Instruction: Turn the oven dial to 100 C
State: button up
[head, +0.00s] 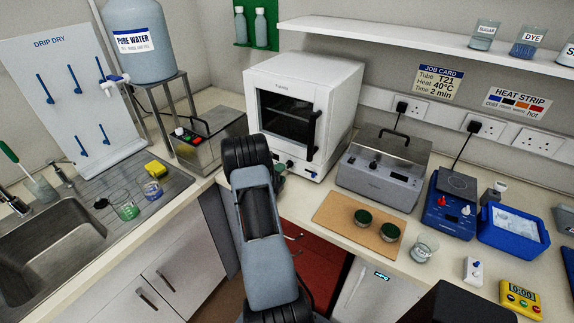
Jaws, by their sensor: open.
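The white oven (335,95) stands at the back of the bench, with a dark glass door and a black vertical handle (313,135). My gripper is hidden behind my own arm.
A grey lidded bath (384,178) stands right of the oven, and a steel box with coloured buttons (208,138) left of it. A wooden board (340,228) with two green-topped round items lies in front. A sink (50,225) is at the left.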

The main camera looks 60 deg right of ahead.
aim_at(289, 165)
jog(key=shift+d+p, duration=0.45)
jog(key=shift+d, duration=2)
jog(key=shift+c, duration=0.5)
jog(key=c, duration=0.8)
jog(key=shift+d, duration=0.1)
jog(key=shift+f+m+b, duration=0.15)
jog(key=shift+m+b, duration=0.15)
jog(key=shift+b, duration=0.15)
